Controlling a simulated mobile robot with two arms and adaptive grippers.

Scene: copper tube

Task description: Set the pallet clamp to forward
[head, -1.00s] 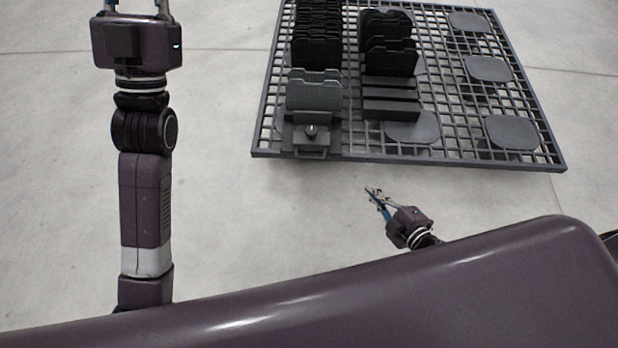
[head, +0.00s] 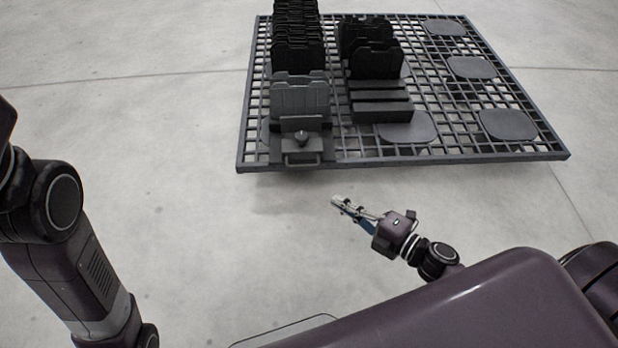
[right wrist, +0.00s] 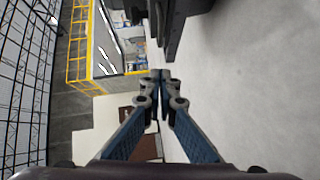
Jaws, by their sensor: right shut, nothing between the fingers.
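The pallet clamp (head: 302,142) is a dark grey block with a small knob and a front handle bar. It sits at the near left edge of the grid pallet (head: 350,157), in front of a lighter grey plate (head: 300,99). My right gripper (head: 336,201) is below and right of the clamp in the head view, apart from it, its fingers pointing left. In the right wrist view its fingertips (right wrist: 160,76) are together with nothing between them. My left gripper is out of the head view; only part of my left arm shows. Which way the clamp is set is too small to tell.
Behind the clamp stand rows of black plates (head: 298,45) and a second group of black plates (head: 375,58) with low bars (head: 381,102) before it. Flat grey pads (head: 508,125) lie on the pallet. The floor in front is clear. A yellow-framed structure (right wrist: 84,45) shows in the right wrist view.

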